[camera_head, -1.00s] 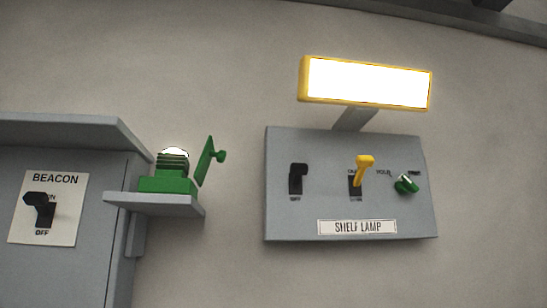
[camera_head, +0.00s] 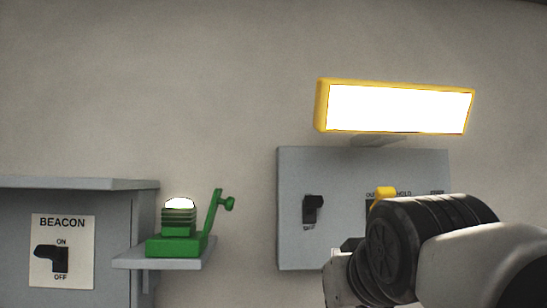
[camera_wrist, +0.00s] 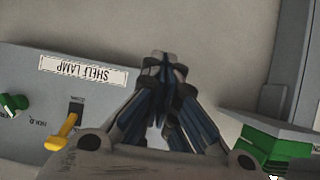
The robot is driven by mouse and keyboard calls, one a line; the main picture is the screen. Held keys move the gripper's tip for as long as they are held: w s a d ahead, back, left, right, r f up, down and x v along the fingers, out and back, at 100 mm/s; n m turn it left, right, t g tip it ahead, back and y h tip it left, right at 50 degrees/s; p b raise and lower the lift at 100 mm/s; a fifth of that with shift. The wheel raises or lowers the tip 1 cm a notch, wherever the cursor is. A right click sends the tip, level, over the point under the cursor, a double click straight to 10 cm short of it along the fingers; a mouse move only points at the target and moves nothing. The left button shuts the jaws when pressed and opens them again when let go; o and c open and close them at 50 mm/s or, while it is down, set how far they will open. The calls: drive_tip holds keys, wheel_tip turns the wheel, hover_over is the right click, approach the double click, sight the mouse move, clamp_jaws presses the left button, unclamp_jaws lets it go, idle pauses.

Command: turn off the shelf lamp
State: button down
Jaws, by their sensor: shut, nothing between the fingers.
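The shelf lamp (camera_head: 398,109) is lit, a bright white panel in a yellow frame above a grey control panel (camera_head: 290,240). A black switch (camera_head: 313,209) sits on the panel's left and a yellow lever (camera_head: 383,194) right of it, its lower part hidden by my arm. The wrist view is upside down; it shows the SHELF LAMP label (camera_wrist: 83,70), the yellow lever (camera_wrist: 62,133) and a green knob (camera_wrist: 13,103). My gripper (camera_wrist: 163,62) is shut and empty in front of the panel. The black switch is not visible there.
A green device with a white dome (camera_head: 178,228) stands on a small grey shelf (camera_head: 165,259) left of the panel. Further left is a BEACON plate with a black switch (camera_head: 52,258). Bare wall lies between the small shelf and the panel.

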drive_tip(key=w+r+t+p, duration=0.1)
drive_tip(key=w+r+p, duration=0.1)
drive_tip(key=r, duration=0.8)
drive_tip(key=w+r+t+p, duration=0.1)
drive_tip(key=w+r+p, duration=0.2)
drive_tip(key=r, duration=0.7)
drive_tip(key=shift+a+r+t+p, duration=0.2)
drive_tip(key=shift+t+p, duration=0.2)
drive_tip(key=shift+p, duration=0.2)
drive_tip(key=shift+w+f, duration=0.1)
drive_tip(key=shift+w, duration=0.05)
drive_tip(key=p, duration=0.2)
hover_over(312, 205)
wheel_tip(312, 205, down, 3)
drive_tip(key=shift+w+r, duration=0.1)
drive_tip(key=shift+r, duration=0.1)
drive_tip(key=shift+f+b, duration=0.1)
drive_tip(key=shift+b, duration=0.3)
